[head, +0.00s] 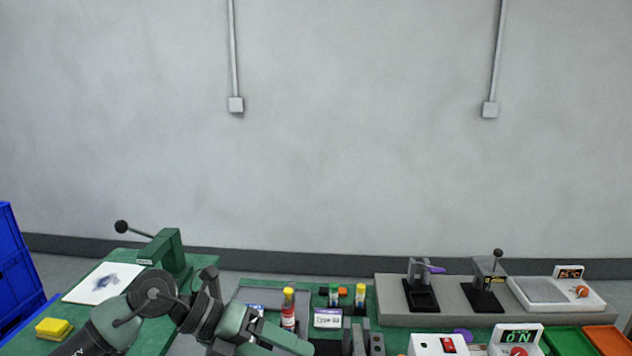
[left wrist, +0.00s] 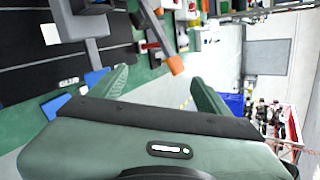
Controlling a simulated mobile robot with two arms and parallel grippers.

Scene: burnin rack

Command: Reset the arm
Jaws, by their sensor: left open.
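My left arm comes in from the lower left in the head view, over the green bench, with its wrist at the bottom middle. My left gripper (left wrist: 160,92) shows in the left wrist view with two green fingers spread wide apart and nothing between them. Beyond the fingers the view is tilted, with the bench at upper left and open floor at right. The left fingertips are not clear in the head view. My right gripper is in neither view.
On the bench are a yellow block (head: 54,328), a stained white sheet (head: 97,283), a green lever press (head: 170,252) and several small bottles. A grey platform (head: 390,310) holds two fixtures at right. Green (head: 568,343) and orange (head: 608,340) trays sit far right. A blue bin (head: 18,265) stands left.

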